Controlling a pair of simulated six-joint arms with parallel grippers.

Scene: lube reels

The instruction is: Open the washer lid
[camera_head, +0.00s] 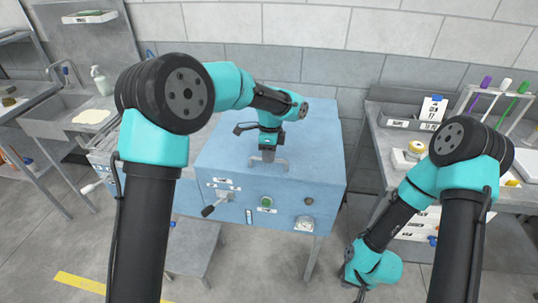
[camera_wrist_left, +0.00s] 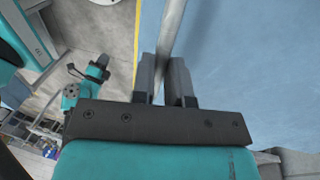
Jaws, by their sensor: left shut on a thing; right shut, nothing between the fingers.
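The blue washer (camera_head: 325,150) stands in the middle of the head view, its lid lying flat on top as far as I can see. A grey lid handle (camera_head: 283,164) sits near the front edge of the lid. My left gripper (camera_head: 268,152) reaches down over the lid and is shut on this handle. In the left wrist view the handle bar (camera_wrist_left: 175,25) runs between the two dark fingers (camera_wrist_left: 165,80), with the blue washer surface beside it. My right gripper (camera_head: 347,283) hangs low, right of the washer and apart from it; its fingers show only poorly.
The washer front carries a black-knobbed lever (camera_head: 208,210), a green button (camera_head: 267,202) and a gauge (camera_head: 304,224). A sink bench (camera_head: 65,122) stands left. A right bench holds a grey bin (camera_head: 398,118), a yellow-topped jar (camera_head: 415,150) and a tube rack (camera_head: 500,100).

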